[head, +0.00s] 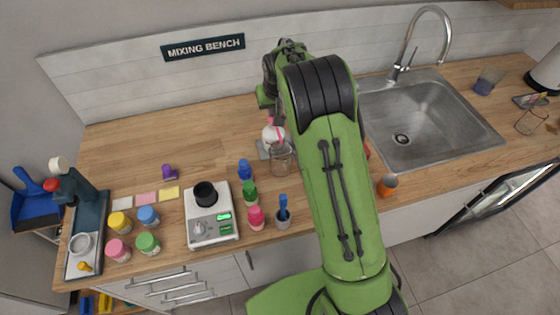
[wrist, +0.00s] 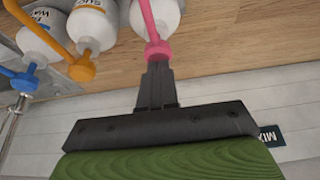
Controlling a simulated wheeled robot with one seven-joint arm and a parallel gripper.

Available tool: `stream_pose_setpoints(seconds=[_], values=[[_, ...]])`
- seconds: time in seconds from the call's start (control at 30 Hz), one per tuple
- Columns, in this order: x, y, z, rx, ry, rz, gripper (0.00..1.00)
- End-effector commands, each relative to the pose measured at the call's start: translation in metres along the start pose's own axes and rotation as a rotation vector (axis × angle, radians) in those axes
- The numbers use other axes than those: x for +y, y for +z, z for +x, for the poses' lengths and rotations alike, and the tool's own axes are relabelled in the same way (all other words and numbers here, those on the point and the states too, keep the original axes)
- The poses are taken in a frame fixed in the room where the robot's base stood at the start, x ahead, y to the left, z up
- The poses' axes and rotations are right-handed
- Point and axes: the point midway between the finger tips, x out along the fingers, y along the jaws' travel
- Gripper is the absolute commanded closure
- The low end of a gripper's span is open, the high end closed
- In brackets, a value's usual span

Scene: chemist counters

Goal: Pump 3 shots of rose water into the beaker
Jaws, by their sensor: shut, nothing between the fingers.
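A white bottle (head: 272,134) with a pink pump (wrist: 158,50) stands near the back of the counter; its label is not readable. My gripper (wrist: 158,68) is shut and empty. In the wrist view its fingertips are at the pink pump's head, touching or nearly so. In the head view my arm partly hides the gripper and the bottle. A clear glass beaker (head: 281,160) stands just in front of this bottle. Two more white bottles show in the wrist view, one with an orange pump (wrist: 82,68) and one with a blue pump (wrist: 24,80).
A white scale with a black cup (head: 205,194) stands left of centre, with small coloured bottles (head: 246,170) beside it. Several lidded jars (head: 148,216) sit at the front left. A sink (head: 425,118) and an orange cup (head: 387,186) are at right.

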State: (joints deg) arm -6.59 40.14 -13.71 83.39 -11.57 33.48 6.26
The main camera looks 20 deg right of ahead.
Motion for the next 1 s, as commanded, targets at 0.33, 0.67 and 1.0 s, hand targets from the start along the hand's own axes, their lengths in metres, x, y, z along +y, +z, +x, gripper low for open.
stream_pose_setpoints(seconds=[0.33, 0.67, 1.0], values=[[0.000, 0.007, 0.013, -0.005, 0.000, 0.000, 1.00], [0.000, 0.004, 0.007, -0.008, -0.001, 0.000, 1.00], [0.000, -0.005, -0.013, -0.005, -0.001, 0.000, 1.00]])
